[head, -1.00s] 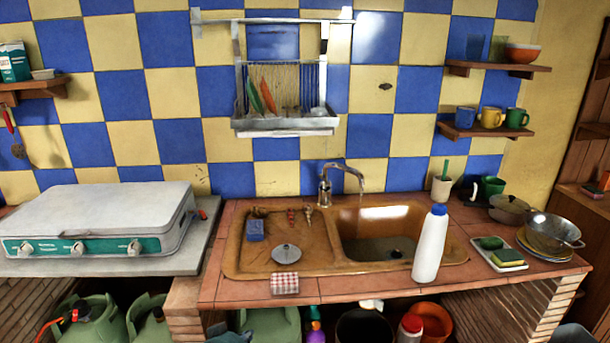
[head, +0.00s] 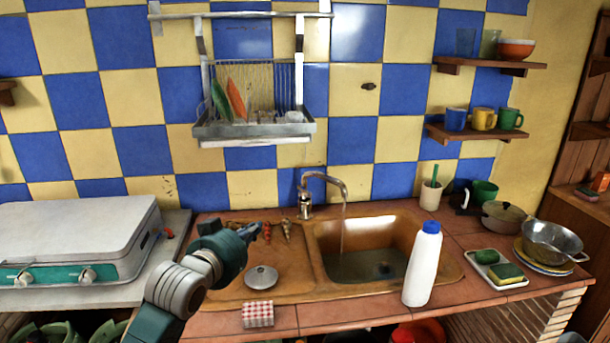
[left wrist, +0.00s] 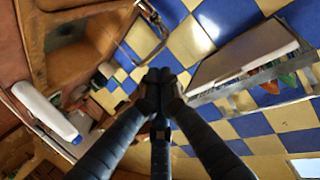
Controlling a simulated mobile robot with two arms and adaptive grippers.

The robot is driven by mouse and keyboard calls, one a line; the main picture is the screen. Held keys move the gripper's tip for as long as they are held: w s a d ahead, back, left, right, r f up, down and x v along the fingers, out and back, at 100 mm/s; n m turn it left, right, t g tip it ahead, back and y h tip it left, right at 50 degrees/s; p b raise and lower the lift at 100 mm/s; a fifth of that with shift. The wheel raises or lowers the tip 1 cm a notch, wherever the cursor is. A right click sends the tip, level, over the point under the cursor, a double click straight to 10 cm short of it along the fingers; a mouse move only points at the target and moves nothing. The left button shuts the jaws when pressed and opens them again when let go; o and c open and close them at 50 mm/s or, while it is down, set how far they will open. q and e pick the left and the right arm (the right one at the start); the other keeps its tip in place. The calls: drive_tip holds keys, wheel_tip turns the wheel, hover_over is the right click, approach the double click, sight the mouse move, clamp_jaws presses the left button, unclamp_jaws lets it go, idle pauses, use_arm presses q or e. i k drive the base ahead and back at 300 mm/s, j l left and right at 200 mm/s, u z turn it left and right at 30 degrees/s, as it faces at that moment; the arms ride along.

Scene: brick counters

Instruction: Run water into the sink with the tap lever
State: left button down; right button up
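The metal tap (head: 322,178) stands behind the brown sink (head: 325,288), its spout curving right over the basin. A thin stream of water (head: 342,232) falls from the spout into the basin. The lever is too small to make out clearly near the tap's body (head: 305,208). My left gripper (head: 262,231) is left of the tap, over the drainboard, and apart from it. In the left wrist view my left gripper (left wrist: 160,76) has its fingers together with nothing seen between them. My right gripper is not in view.
A white bottle with a blue cap (head: 421,268) stands at the sink's front right. A metal lid (head: 261,277) and a checked cloth (head: 257,314) lie left of the basin. A dish rack (head: 253,129) hangs above. A stove (head: 75,240) is at left.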

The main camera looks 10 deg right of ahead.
sight(302, 193)
drive_tip(key=i+l, duration=0.3)
drive_tip(key=i, duration=0.15)
drive_tip(key=i+l, duration=0.3)
drive_tip(key=i, duration=0.15)
